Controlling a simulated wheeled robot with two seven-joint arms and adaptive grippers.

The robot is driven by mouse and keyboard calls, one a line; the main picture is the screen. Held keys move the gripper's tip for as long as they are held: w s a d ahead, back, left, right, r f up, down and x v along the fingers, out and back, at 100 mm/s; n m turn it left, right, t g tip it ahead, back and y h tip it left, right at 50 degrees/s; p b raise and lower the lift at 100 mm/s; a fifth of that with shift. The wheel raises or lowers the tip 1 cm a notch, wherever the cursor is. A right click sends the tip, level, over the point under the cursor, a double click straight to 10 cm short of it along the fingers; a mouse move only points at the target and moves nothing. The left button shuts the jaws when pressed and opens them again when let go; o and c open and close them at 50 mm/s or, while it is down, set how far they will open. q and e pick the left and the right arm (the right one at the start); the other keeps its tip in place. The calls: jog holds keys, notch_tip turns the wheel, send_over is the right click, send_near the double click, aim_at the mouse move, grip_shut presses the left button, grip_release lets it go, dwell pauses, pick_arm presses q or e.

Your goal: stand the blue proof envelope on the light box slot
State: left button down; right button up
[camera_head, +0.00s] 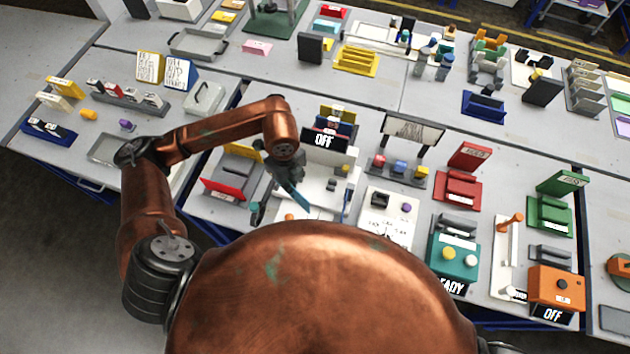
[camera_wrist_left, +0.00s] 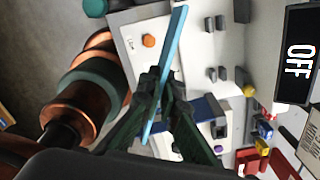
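The blue proof envelope (camera_head: 296,194) is a thin light-blue sheet, seen nearly edge-on and tilted in the head view. In the left wrist view the envelope (camera_wrist_left: 168,58) runs between the dark fingers of my left gripper (camera_wrist_left: 163,92), which is shut on it. In the head view my left gripper (camera_head: 277,178) holds it over the white machine (camera_head: 310,200) with the black OFF sign (camera_head: 324,140). The envelope hides part of that machine. I cannot tell which surface is the light box slot. My right gripper is not in view.
Red (camera_head: 460,190) and green (camera_head: 550,212) stands are farther right. Free table is scarce nearby.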

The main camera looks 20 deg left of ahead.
pick_arm(q)
jog(key=n, duration=0.5)
jog(key=shift+s+d+n+p, duration=0.1)
jog(key=shift+d+n+p, duration=0.15)
jog(key=shift+n+p, duration=0.1)
jog(key=w+d+f+p, duration=0.1)
jog(key=w+f, duration=0.3)
jog(key=w+d+f+p, duration=0.1)
jog(key=w+f, duration=0.3)
jog(key=w+d+f+p, duration=0.1)
jog(key=w+d+f, duration=0.1)
jog(key=w+f, duration=0.2)
jog(key=shift+w+f, duration=0.1)
jog(key=shift+w, duration=0.4)
jog(key=shift+f, duration=0.4)
jog(key=shift+f, duration=0.1)
